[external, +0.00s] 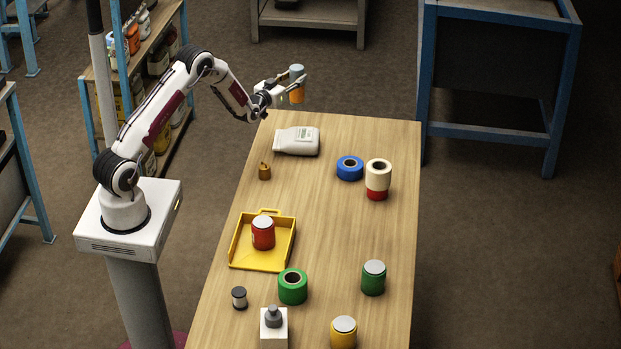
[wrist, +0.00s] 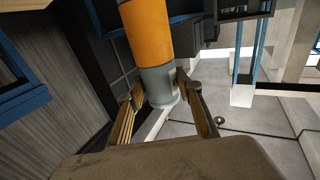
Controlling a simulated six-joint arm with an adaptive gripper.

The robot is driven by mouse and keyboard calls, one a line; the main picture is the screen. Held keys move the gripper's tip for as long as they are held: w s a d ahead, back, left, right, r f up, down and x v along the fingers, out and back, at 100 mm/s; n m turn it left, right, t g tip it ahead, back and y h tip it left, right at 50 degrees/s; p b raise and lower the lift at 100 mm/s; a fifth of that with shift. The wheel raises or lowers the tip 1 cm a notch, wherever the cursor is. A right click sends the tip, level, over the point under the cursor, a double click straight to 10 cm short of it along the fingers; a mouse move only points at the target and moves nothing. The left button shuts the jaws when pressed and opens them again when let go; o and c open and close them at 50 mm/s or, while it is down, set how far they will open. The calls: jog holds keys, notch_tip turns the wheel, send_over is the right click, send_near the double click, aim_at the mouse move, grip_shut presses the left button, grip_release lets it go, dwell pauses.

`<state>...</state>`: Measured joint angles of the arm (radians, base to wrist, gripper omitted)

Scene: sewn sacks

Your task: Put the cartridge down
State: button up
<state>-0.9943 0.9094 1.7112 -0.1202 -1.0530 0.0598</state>
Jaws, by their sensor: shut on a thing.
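The cartridge (wrist: 149,35) is an orange cylinder with a grey-blue end. In the external view the orange cartridge (external: 297,90) is held up in the air, roughly upright, above the far end of the table. My gripper (external: 292,84) is shut around it, with one finger on each side. In the wrist view my gripper (wrist: 165,98) has its fingers on both sides of the grey end, and the cartridge's other end runs out of the top of the picture.
Bare wood lies right of the dustpan.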

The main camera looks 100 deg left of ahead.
aim_at(293, 101)
jog(key=shift+f, duration=2.9)
jog(key=shift+f, duration=0.1)
jog(key=shift+f, duration=1.75)
jog(key=shift+f, duration=0.15)
jog(key=o, duration=1.4)
jog(key=shift+d, duration=0.1)
jog(key=shift+v, duration=5.9)
